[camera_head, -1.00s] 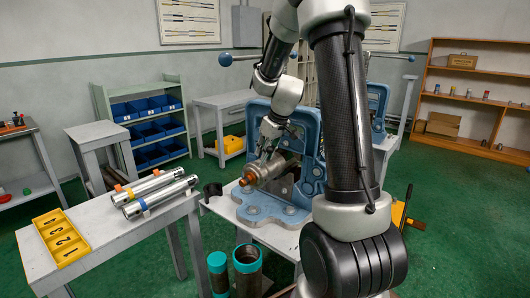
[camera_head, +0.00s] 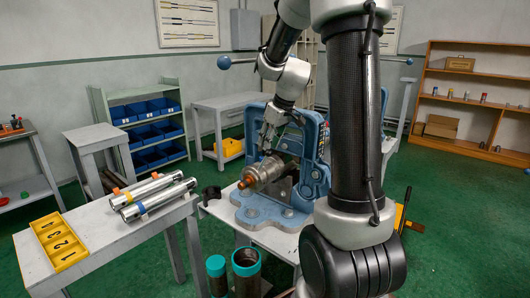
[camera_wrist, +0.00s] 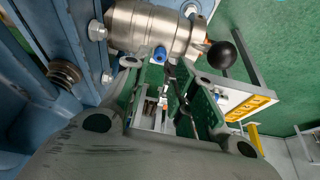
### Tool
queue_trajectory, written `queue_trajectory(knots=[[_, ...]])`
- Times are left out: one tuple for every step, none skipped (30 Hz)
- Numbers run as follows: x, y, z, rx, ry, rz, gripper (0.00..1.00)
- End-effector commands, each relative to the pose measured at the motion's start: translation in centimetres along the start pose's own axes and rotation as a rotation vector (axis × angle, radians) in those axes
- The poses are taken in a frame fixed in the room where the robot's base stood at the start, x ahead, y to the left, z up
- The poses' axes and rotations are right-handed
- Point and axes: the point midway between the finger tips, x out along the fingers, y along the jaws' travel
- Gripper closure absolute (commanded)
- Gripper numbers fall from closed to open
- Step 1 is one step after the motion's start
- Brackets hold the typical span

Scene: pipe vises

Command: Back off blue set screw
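The blue set screw (camera_wrist: 159,54) shows in the wrist view as a small blue knob on the underside of a silver metal cylinder (camera_wrist: 143,27). In the head view the cylinder (camera_head: 265,172), with a copper-coloured end, lies in the blue pipe vise (camera_head: 262,210). I cannot make out the screw there. My gripper (camera_head: 267,141) is above the cylinder, pointing down. In the wrist view my gripper (camera_wrist: 167,71) is open, its fingertips on either side of the screw's line of sight. A gap shows between the fingers, and I see nothing held; contact with the screw cannot be told.
A black ball-ended handle (camera_wrist: 222,55) is near the right fingertip in the wrist view. Silver tubes (camera_head: 155,196) and a yellow numbered tray (camera_head: 60,240) are on the left table. Teal-rimmed pipes (camera_head: 246,262) stand below the vise table.

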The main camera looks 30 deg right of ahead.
Motion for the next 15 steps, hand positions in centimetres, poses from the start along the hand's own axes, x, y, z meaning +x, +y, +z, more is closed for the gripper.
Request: queue_trajectory(knots=[[-1.2,0.1,-0.1,0.0,0.003,0.002,0.74],[-1.9,0.1,-0.1,0.001,0.004,0.003,0.74],[-2.6,0.1,0.0,0.001,0.002,0.002,0.74],[-3.1,0.1,0.0,0.001,0.002,0.003,0.74],[-3.6,0.1,-0.1,0.001,0.002,0.002,0.74],[-4.2,0.1,-0.1,0.0,0.002,0.002,0.74],[-4.6,0.1,-0.1,0.001,0.002,0.001,0.74],[-4.8,0.0,0.0,0.001,0.001,0.0,0.74],[-5.2,0.0,0.0,0.001,0.001,0.0,0.74],[-5.4,0.0,0.0,0.0,0.001,0.0,0.74],[-5.5,0.0,0.0,0.0,0.0,0.0,0.74],[-5.7,0.0,0.0,0.001,0.0,0.0,0.74],[-5.7,0.0,0.0,0.001,-0.001,0.0,0.74],[-5.7,0.0,0.0,0.001,-0.001,-0.001,0.74],[-5.8,0.0,0.0,0.001,-0.001,-0.001,0.74]])
